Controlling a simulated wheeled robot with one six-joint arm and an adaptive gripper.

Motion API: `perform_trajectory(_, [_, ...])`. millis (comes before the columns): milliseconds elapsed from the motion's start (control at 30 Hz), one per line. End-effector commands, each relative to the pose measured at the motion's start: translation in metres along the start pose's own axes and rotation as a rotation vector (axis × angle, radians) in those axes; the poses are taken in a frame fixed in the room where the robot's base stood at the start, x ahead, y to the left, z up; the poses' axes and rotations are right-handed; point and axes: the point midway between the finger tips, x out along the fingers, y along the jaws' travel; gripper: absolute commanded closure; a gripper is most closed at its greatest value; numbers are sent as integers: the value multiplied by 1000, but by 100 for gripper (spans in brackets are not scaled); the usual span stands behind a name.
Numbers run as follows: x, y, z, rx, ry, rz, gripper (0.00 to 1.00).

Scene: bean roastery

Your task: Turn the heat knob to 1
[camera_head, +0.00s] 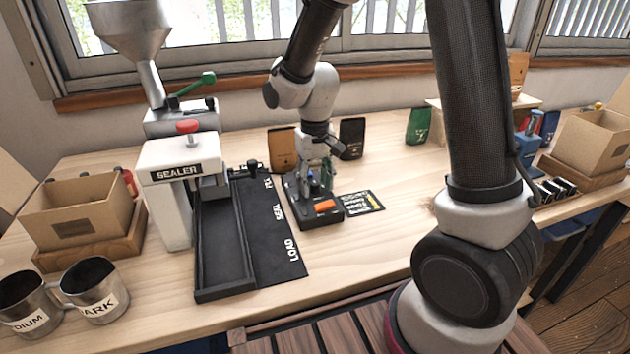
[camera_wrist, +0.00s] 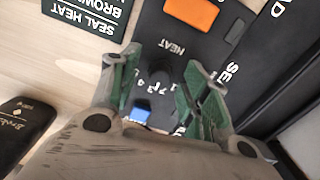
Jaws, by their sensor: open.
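A black control box (camera_head: 322,216) stands on the bench, with an orange button (camera_wrist: 192,12) on top. In the wrist view, the word HEAT and a row of partly covered digits are printed on it. A dark heat knob (camera_wrist: 163,74) seems to stand beside the digits, hard to tell from the black panel; its setting is not readable. My gripper (camera_head: 314,182) points down over the box. In the wrist view its green-padded fingers (camera_wrist: 162,66) are apart, on either side of the knob area. I cannot tell whether they touch the knob.
The sealer (camera_head: 168,205) with its black tray (camera_head: 222,292) stands left of the box. A heat card (camera_head: 361,202) lies right of it. Dark and brown bags (camera_head: 283,150) stand behind. Metal cups (camera_head: 95,292) are at front left.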

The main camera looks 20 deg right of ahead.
Motion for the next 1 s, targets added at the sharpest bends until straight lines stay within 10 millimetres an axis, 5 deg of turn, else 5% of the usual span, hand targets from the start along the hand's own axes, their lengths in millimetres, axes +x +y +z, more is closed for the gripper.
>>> perform_trajectory(67, [0,0,0,0,0,0,54])
perform_trajectory(333, [0,0,0,0,0,0,100])
perform_trajectory(667, [-1,0,0,-29,0,0,100])
perform_trajectory(1000, [-1,0,0,-234,0,0,100])
